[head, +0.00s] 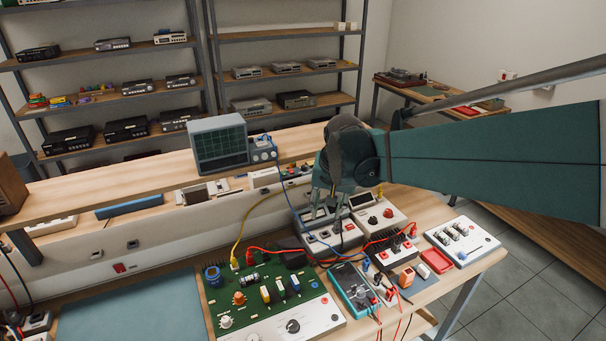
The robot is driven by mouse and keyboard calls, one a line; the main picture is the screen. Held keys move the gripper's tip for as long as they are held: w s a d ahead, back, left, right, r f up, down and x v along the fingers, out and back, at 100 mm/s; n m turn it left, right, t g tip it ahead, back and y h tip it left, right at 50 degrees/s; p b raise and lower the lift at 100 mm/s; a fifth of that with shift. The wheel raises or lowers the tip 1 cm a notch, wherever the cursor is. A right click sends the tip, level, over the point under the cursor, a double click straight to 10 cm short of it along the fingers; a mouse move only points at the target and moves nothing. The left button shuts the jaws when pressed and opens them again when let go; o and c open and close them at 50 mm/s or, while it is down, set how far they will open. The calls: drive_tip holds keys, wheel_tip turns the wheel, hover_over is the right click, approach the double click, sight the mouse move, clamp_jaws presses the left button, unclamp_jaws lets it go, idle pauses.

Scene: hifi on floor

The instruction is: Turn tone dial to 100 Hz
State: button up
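My gripper (327,203) points down over a grey bench device (318,228) in the middle right of the bench. Its fingers look apart, with nothing clearly seen between them. They partly hide the device's top, and I cannot tell whether they touch it. A black knob (293,326) sits on the white front panel of the green circuit board (247,279). No dial markings or frequency readings are legible, so I cannot tell which knob is the tone dial.
A multimeter (354,288) lies in front of the devices, among red, blue and yellow cables. A green-screen oscilloscope (220,145) stands on the raised shelf behind. A white board (461,241) lies at the right edge. The blue mat (130,312) at left is mostly clear.

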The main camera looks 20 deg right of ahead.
drive_tip(key=w+d+f+m+g+p, duration=0.1)
drive_tip(key=w+d+f+m+p, duration=0.1)
drive_tip(key=w+d, duration=0.35)
drive_tip(key=w+d+f+m+g+p, duration=0.1)
drive_tip(key=w+d+f+m+p, duration=0.1)
drive_tip(key=d, duration=0.6)
drive_tip(key=m+g+p, duration=0.1)
drive_tip(key=m+p, duration=0.2)
drive_tip(key=m, duration=0.1)
approach(374, 218)
drive_tip(key=shift+w+a+y, duration=0.1)
drive_tip(key=shift+w+y, duration=0.3)
drive_tip(key=shift+d+f+g, duration=0.3)
drive_tip(key=shift+d+f, duration=0.15)
drive_tip(key=shift+d, duration=0.05)
drive_tip(key=shift+f, duration=3.85)
drive_tip(key=shift+c, duration=0.6)
drive_tip(key=c, duration=0.8)
